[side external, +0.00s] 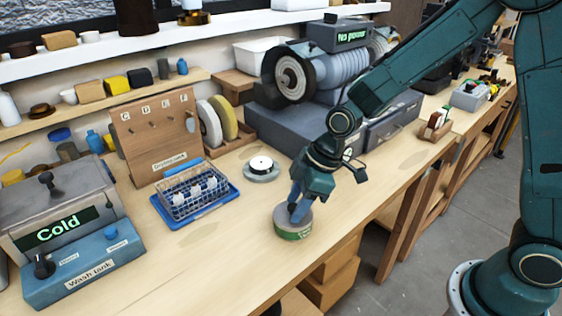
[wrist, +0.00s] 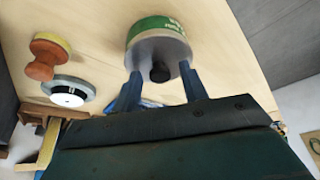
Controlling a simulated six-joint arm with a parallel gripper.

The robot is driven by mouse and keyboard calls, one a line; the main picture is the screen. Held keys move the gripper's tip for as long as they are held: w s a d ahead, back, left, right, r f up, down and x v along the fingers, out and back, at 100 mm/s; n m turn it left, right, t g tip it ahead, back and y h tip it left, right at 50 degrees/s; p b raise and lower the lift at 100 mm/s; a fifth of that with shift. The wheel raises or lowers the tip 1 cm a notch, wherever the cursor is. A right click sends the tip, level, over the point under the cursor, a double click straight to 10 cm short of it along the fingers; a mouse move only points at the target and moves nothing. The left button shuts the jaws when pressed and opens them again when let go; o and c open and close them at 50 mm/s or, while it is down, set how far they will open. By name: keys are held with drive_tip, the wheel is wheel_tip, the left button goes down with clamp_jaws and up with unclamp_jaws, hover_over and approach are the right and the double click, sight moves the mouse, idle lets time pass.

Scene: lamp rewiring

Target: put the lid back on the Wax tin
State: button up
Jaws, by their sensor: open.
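A round grey tin with a green label (side external: 292,233) stands upright on the bench near its front edge; the label is too small to read surely. It also shows at the top of the wrist view (wrist: 158,33). A grey lid (wrist: 158,50) with a black knob (wrist: 160,73) sits on top of it and looks level, with no gap that I can see. My gripper (side external: 298,209) points down right over the tin. In the wrist view its two blue fingers (wrist: 161,76) are apart, one on each side of the knob. Whether they touch the lid I cannot tell.
A round grey dish with a white disc (side external: 262,166) lies behind the tin. A wooden-knobbed piece (wrist: 44,60) shows beside it in the wrist view. A blue tray with a wire basket (side external: 187,222) stands left. Bench around the tin is clear; its front edge is close.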

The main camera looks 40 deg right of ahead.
drive_tip(key=shift+r, duration=0.15)
drive_tip(key=shift+r, duration=0.5)
drive_tip(key=v, duration=1.1)
drive_tip(key=shift+d+r, duration=0.15)
drive_tip(key=shift+r, duration=0.15)
drive_tip(key=shift+s, duration=0.2)
drive_tip(key=s+d+r+m+t+h, duration=0.1)
drive_tip(key=s+d+r+m, duration=0.1)
drive_tip(key=s, duration=0.4)
drive_tip(key=s+d+r+m+t+h, duration=0.1)
drive_tip(key=s+d+m, duration=0.2)
drive_tip(key=s+m, duration=0.2)
drive_tip(key=s+d+r+m+t+h, duration=0.1)
drive_tip(key=s+d+r+m, duration=0.1)
drive_tip(key=s, duration=0.5)
drive_tip(key=shift+s+d+r+m+h, duration=0.2)
drive_tip(key=shift+d+r+m+h, duration=0.1)
drive_tip(key=shift+d+m, duration=0.55)
